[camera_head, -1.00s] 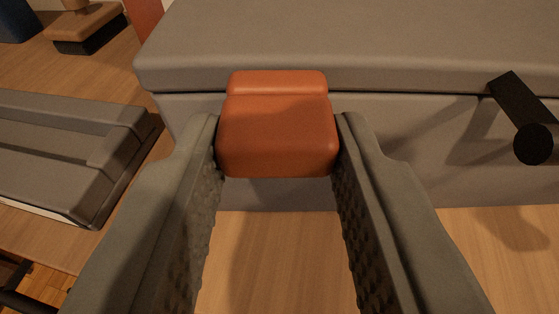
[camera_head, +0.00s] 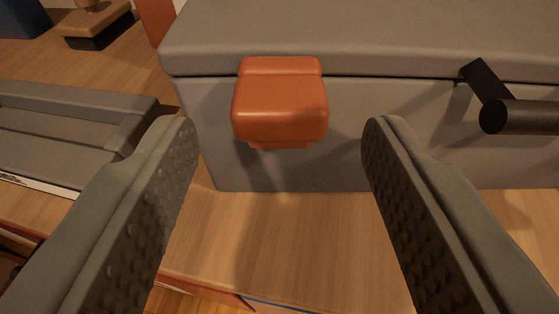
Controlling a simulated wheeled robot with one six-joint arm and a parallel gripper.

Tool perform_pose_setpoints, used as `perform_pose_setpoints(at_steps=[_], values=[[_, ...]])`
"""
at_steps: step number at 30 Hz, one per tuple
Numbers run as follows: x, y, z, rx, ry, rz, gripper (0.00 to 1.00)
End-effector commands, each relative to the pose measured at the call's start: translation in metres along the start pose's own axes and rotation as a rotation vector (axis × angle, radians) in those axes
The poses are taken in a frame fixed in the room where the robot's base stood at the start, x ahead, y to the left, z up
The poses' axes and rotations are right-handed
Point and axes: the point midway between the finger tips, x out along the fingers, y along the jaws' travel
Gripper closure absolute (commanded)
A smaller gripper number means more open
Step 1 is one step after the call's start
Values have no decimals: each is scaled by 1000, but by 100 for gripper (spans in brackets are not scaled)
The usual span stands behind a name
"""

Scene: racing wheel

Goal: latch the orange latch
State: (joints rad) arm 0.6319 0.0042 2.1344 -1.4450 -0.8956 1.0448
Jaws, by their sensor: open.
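The orange latch (camera_head: 280,104) sits on the front of a grey box (camera_head: 400,160), at its upper edge. Its top part lies against the lid's rim and its body hangs down flat over the front face, with a small orange piece showing beneath it. My gripper (camera_head: 278,135) is open and empty. Its two grey padded fingers stand wide apart, one on each side of the latch and nearer to the camera, with clear gaps to it. The box lid (camera_head: 380,35) looks closed, with a thin dark seam below it.
A black handle (camera_head: 500,105) sticks out from the box front, right of the latch. A grey tray-like object (camera_head: 70,130) lies to the left. A wooden block with a dark base (camera_head: 98,27) stands at the back left. The wooden table (camera_head: 290,240) is bare in front of the box.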

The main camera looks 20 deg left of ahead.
Motion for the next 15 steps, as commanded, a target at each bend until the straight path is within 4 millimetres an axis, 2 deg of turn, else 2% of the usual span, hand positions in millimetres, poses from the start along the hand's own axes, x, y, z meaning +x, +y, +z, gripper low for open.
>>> perform_pose_setpoints(at_steps=[3,15], values=[[-24,1,-1,-2,2,4,47],[-97,1,0,0,0,4,47]])
